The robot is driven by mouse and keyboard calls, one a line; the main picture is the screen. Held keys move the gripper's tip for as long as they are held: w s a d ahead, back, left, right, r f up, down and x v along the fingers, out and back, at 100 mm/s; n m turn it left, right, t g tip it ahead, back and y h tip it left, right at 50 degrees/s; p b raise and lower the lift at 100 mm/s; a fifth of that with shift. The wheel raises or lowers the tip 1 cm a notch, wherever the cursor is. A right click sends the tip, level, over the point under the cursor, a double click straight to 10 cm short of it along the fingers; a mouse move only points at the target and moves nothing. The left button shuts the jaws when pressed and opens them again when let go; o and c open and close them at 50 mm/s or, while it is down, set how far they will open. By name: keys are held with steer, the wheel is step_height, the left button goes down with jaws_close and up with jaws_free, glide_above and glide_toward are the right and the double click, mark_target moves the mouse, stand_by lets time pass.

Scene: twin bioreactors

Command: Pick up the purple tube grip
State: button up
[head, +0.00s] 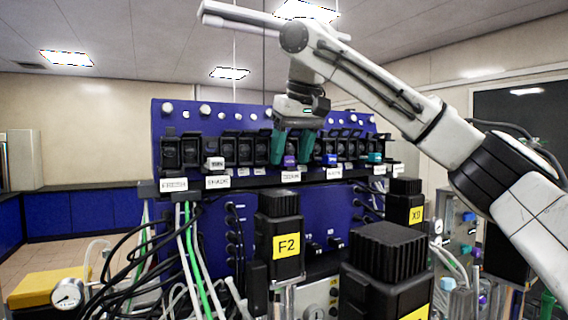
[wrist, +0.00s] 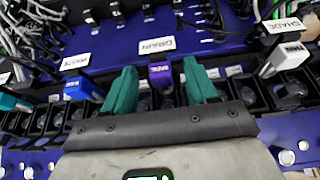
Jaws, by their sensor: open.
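The purple tube grip (head: 290,161) sits in the row of black holders on the blue panel, above a white label. In the wrist view the purple grip (wrist: 160,74) is upright in its holder, behind the label reading DRAIN. My gripper (head: 291,160) is open, pointing down, with one teal finger on each side of the purple grip. In the wrist view my gripper (wrist: 160,70) has its fingers left and right of the grip with gaps on both sides. Nothing is held. The depth between fingertips and grip is hard to tell.
A blue grip (wrist: 82,89) stands left of the purple one in the wrist view, and a white grip (wrist: 284,59) stands to the right. A teal grip (head: 375,157) is at the row's right. Black F2 unit (head: 279,225) stands in front, with cables (head: 140,250) at left.

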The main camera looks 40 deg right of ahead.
jaws_close()
stand_by(0.5)
steer(key=shift+r, duration=0.15)
steer(key=shift+r, duration=0.5)
steer(key=shift+r, duration=0.1)
steer(key=shift+s+a, duration=0.15)
steer(key=shift+s, duration=0.4)
